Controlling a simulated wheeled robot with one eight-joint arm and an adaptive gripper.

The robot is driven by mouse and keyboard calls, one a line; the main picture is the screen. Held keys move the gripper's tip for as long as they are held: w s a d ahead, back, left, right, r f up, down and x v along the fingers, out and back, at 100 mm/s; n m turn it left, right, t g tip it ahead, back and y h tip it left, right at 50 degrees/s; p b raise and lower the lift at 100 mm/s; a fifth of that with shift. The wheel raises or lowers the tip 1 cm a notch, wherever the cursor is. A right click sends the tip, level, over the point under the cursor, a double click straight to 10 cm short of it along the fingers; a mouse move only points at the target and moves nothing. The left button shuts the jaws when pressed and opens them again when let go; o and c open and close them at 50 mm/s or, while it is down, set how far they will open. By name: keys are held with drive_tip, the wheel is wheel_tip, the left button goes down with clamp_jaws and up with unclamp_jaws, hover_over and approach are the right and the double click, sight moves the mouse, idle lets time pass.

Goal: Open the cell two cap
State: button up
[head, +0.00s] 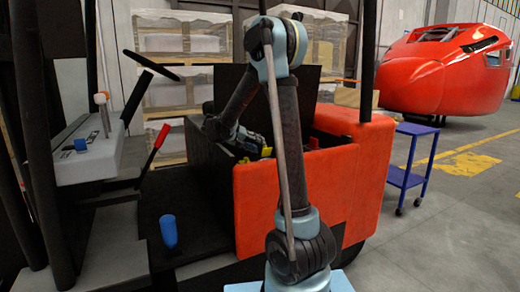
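My arm stands in the middle of the head view and bends down to the left behind its own upper link. My gripper (258,146) is dark and small, at the open compartment (325,140) of the orange vehicle. Small yellow parts (266,152) show right by the gripper tips, and a small red part (285,142) is just to the right. They may be cell caps, but I cannot tell which is cell two. I cannot tell whether the gripper touches any of them, or whether its fingers are open. Most of the compartment is hidden by the orange wall and my arm.
A raised dark lid (301,85) stands behind the compartment. At left are a steering wheel (150,65), a red-handled lever (156,146) and a blue cup-like object (169,231) on the dark floor.

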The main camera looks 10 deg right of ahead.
sight(265, 151)
drive_tip(key=shift+x, duration=1.5)
drive_tip(key=c, duration=0.8)
drive_tip(key=shift+c, duration=0.2)
